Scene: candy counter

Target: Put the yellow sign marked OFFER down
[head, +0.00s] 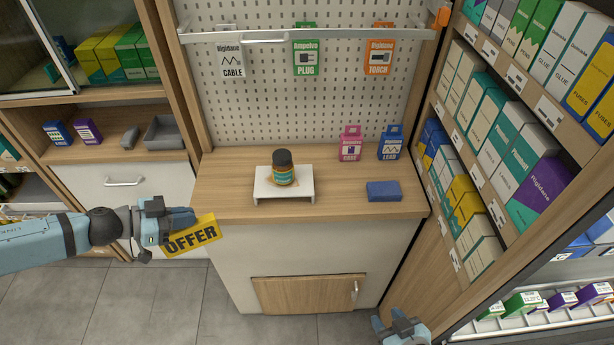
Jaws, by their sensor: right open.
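The yellow sign marked OFFER (193,236) is in my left gripper (172,221), in front of the counter's left front corner. The sign is tilted, with its lettering facing the camera, and hangs clear of the counter. My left gripper is shut on its left part, and its fingers hide some of that edge. My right gripper (397,330) is low at the bottom edge of the view, in front of the cabinet and right of its small door. It is open and empty.
The wooden counter (230,190) bears a white riser (300,187) with a dark jar (283,168), a blue block (384,191), a pink pack (350,143) and a blue pack (390,143). Packs hang on the pegboard behind. Full shelves stand close on the right. The counter's left part is clear.

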